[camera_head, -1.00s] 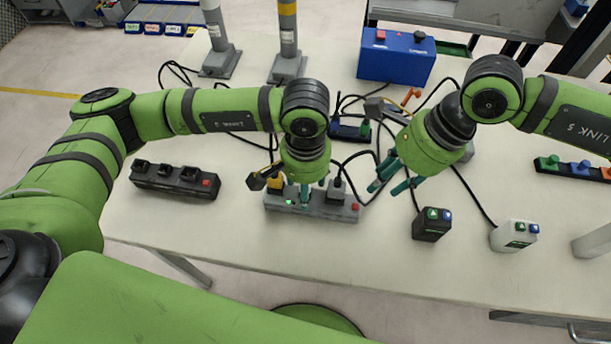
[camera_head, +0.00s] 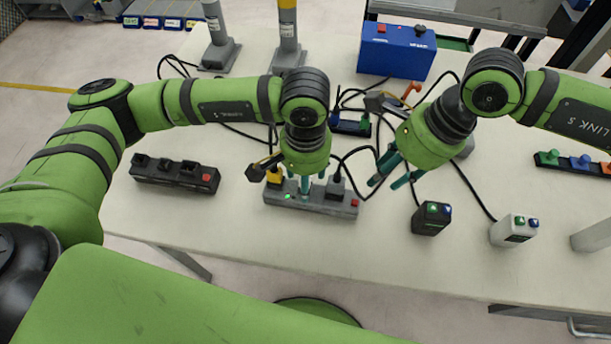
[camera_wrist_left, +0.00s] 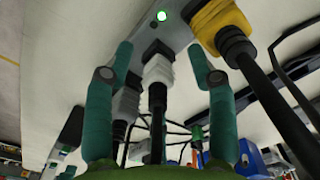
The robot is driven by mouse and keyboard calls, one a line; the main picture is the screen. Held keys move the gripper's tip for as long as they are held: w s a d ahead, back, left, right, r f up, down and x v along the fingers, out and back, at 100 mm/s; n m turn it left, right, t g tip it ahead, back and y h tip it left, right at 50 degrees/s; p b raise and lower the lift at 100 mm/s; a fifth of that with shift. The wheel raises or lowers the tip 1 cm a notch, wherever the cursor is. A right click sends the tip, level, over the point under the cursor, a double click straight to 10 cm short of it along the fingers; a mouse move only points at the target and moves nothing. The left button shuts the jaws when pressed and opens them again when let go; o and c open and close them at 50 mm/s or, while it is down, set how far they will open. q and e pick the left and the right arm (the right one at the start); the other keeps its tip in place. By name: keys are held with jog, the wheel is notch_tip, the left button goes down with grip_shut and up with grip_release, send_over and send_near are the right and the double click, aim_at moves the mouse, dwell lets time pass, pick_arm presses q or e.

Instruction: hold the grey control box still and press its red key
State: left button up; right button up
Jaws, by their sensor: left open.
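The grey control box (camera_head: 325,207) is a long strip on the table in the head view. It has a small red key (camera_head: 355,202) at its right end and a lit green lamp (camera_head: 288,197). A yellow plug (camera_head: 274,175) and a black plug (camera_head: 335,188) stand in it. My left gripper (camera_head: 304,187) is directly over the strip's middle, fingers pointing down. In the left wrist view its fingers (camera_wrist_left: 160,55) are open, with a white plug (camera_wrist_left: 158,72) showing between them. My right gripper (camera_head: 387,182) is open and empty, right of the red key and apart from the strip.
A dark strip (camera_head: 172,174) with another red key lies to the left. A black button box (camera_head: 431,219) and a white one (camera_head: 513,231) stand at the right. A blue box (camera_head: 395,52) and two posts are behind. Cables run across the table behind the strip.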

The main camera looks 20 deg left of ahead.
pick_arm(q)
notch_tip(320, 180, up, 11)
jog(key=shift+r, duration=0.15)
jog(key=shift+r, duration=0.1)
dwell(0.6)
